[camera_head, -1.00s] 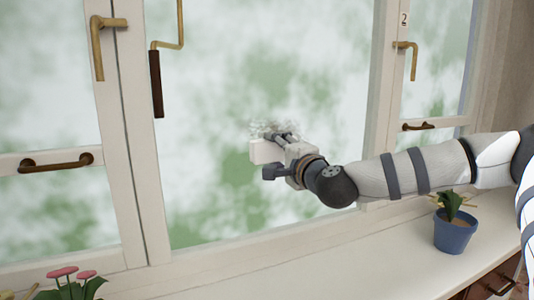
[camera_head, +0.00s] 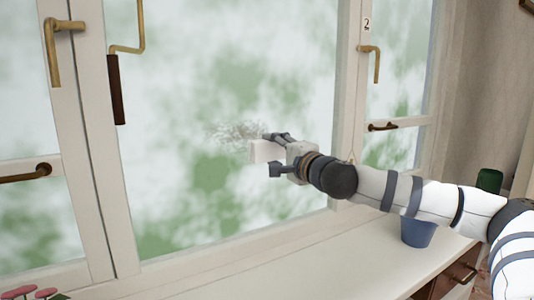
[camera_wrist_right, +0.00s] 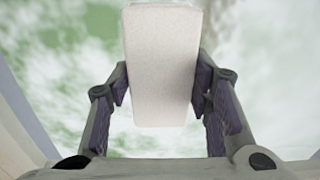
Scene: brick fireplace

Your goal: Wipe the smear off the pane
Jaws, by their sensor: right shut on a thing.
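The pane (camera_head: 200,80) is the large middle window glass, with blurred green and white behind it. A grey scribbled smear (camera_head: 232,131) shows on it, just up and left of my right gripper. My right gripper (camera_head: 272,152) is shut on a white block-shaped wiper (camera_head: 262,151), held in front of the pane at the smear's lower right. In the right wrist view the white block (camera_wrist_right: 162,65) sits between both fingers, with the pane beyond. I cannot tell whether the block touches the glass. My left gripper is not in view.
A blue pot (camera_head: 418,232) stands on the sill (camera_head: 300,258) beneath my right arm, which hides its plant. A brown-handled crank (camera_head: 115,90) and a brass latch (camera_head: 55,50) are on the left frames. Pink flowers (camera_head: 20,292) show at bottom left.

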